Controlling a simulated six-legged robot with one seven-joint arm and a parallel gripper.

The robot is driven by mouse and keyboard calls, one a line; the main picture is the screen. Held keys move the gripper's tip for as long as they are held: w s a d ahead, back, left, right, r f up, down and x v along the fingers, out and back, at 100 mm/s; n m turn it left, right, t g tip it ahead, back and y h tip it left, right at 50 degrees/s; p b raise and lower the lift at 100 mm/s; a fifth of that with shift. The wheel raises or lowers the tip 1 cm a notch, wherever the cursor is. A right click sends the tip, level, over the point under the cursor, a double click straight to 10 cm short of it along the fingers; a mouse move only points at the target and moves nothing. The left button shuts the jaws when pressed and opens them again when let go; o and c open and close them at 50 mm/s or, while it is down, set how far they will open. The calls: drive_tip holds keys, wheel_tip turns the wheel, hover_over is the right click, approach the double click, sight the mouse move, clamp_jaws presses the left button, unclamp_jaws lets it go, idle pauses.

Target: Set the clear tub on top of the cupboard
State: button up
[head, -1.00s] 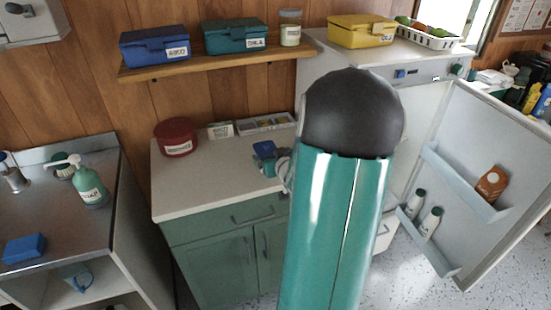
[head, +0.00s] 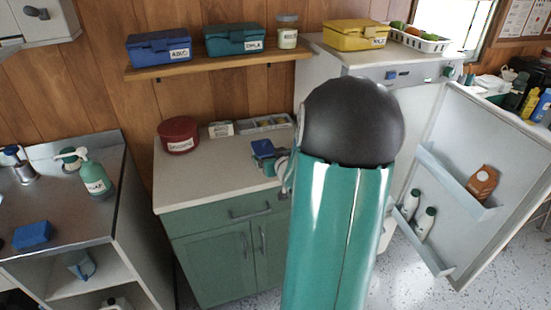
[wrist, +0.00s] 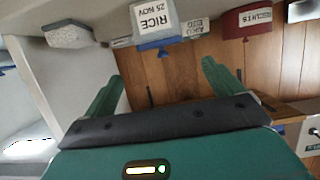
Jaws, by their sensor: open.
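A tub with a blue lid (head: 263,148), which I take for the clear tub, stands on the worktop of the green cupboard (head: 215,262), beside my arm. In the wrist view a pale tub with a RICE label (wrist: 153,18) and a blue lid edge appears at the top, past the fingertips; it seems to be the same tub, upside down in that view. My gripper (wrist: 165,76) is open, its two green fingers wide apart with nothing between them. In the head view my arm hides most of the gripper.
A red tin (head: 179,135), a small labelled box (head: 221,129) and a divided tray (head: 265,123) stand along the back of the worktop. A shelf (head: 215,62) with boxes and a jar is above. The open fridge door (head: 465,190) stands at the right. The worktop's front left is clear.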

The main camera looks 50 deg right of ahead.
drive_tip(key=shift+s+a, duration=0.1)
drive_tip(key=shift+a, duration=0.05)
drive_tip(key=a+r+n+g+y, duration=0.15)
drive_tip(key=a+r, duration=0.35)
drive_tip(key=a, duration=0.5)
drive_tip(key=a+r+n+g+y, duration=0.15)
drive_tip(key=a+r, duration=0.25)
drive_tip(key=a, duration=0.7)
drive_tip(key=s+a+r+n+g+y, duration=0.1)
drive_tip(key=s+a+y, duration=0.1)
drive_tip(key=s+a, duration=0.5)
drive_tip(key=s+a+r+n+g+y, duration=0.1)
drive_tip(key=s+a+n+g+y, duration=0.1)
drive_tip(key=s+a, duration=0.6)
drive_tip(key=a, duration=0.5)
drive_tip(key=shift+r+g, duration=0.3)
drive_tip(key=shift+r, duration=0.1)
